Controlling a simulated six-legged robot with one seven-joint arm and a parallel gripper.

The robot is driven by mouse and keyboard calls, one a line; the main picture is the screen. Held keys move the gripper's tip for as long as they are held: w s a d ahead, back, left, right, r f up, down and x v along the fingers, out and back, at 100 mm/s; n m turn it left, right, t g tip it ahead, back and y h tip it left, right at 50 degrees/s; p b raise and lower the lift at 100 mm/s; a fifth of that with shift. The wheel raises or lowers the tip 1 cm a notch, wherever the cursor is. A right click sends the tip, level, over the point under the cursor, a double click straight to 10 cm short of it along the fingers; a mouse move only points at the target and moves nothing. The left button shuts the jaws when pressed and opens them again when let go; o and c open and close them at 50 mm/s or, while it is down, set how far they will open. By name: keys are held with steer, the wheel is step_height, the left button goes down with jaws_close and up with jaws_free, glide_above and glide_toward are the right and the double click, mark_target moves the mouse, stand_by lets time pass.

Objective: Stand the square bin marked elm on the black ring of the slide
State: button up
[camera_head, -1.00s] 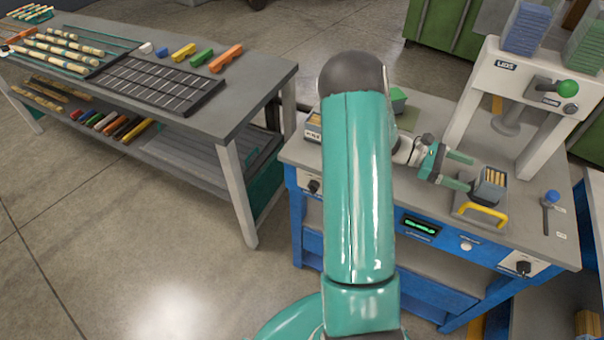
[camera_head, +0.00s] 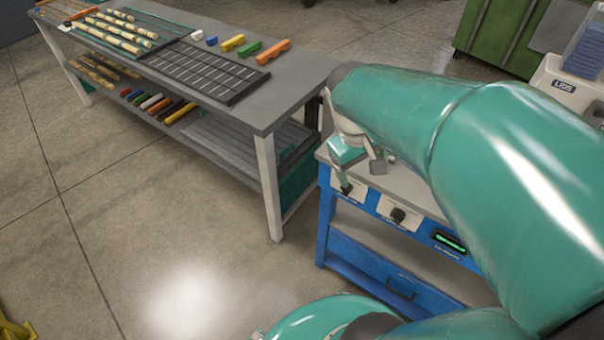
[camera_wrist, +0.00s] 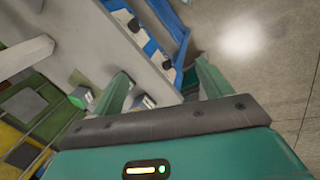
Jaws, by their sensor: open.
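In the wrist view, two small bins stand on the grey bench top: one with a green top (camera_wrist: 80,97) and one with a pale label (camera_wrist: 143,102), partly behind my left finger. I cannot read their labels, so I cannot tell which is elm.
The grey table (camera_head: 300,85) at the left carries a black gridded tray (camera_head: 205,72), striped rods and coloured blocks. The lids press (camera_head: 568,83) is partly hidden at the right. Open floor lies in front of the table.

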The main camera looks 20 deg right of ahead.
steer(key=s+a+r+t+y, duration=0.1)
steer(key=a+r+t, duration=0.1)
steer(key=a, duration=0.5)
steer(key=s+a+r+t+y, duration=0.2)
steer(key=a+r+t, duration=0.1)
steer(key=a, duration=0.4)
steer(key=shift+a+r+m, duration=0.2)
steer(key=shift+m, duration=0.1)
